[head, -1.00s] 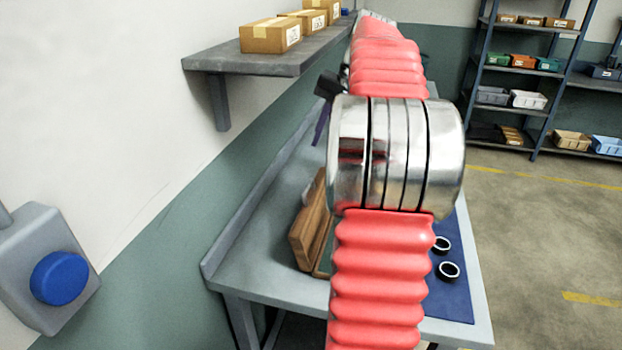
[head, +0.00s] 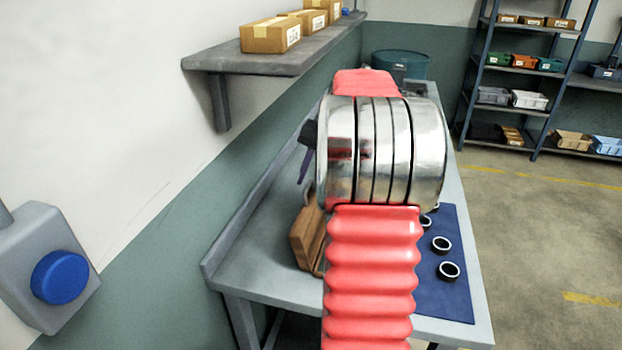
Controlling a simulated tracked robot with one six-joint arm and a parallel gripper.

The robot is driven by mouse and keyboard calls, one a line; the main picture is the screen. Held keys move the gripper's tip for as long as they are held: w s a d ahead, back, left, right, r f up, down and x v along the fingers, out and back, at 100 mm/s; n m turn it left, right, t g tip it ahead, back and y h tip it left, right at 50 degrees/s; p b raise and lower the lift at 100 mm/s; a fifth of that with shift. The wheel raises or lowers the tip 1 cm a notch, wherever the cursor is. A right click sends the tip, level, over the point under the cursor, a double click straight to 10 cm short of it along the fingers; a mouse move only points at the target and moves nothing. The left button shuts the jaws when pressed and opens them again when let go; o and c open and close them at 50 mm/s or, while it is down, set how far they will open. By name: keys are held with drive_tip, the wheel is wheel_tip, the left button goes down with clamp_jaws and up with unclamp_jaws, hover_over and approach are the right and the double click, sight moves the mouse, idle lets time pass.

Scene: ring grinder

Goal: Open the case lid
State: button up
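A brown wooden case (head: 304,240) stands on the left part of the grey workbench, near its front end. My arm's joint and red sleeve cover its right side, so I cannot tell how far its lid is up. My gripper is mostly hidden behind the arm. A black part with a dark purple piece below it (head: 305,163) shows left of the silver joint, above and behind the case. It seems to belong to my arm's end. Its fingertips cannot be made out, nor whether it touches the case.
The grey workbench (head: 250,255) runs along the wall. A blue mat (head: 446,300) with several dark rings (head: 449,271) lies at its right. A wall shelf (head: 290,62) with cardboard boxes hangs above left. Open floor lies to the right.

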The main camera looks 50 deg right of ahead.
clamp_jaws()
idle(0.3)
idle(0.5)
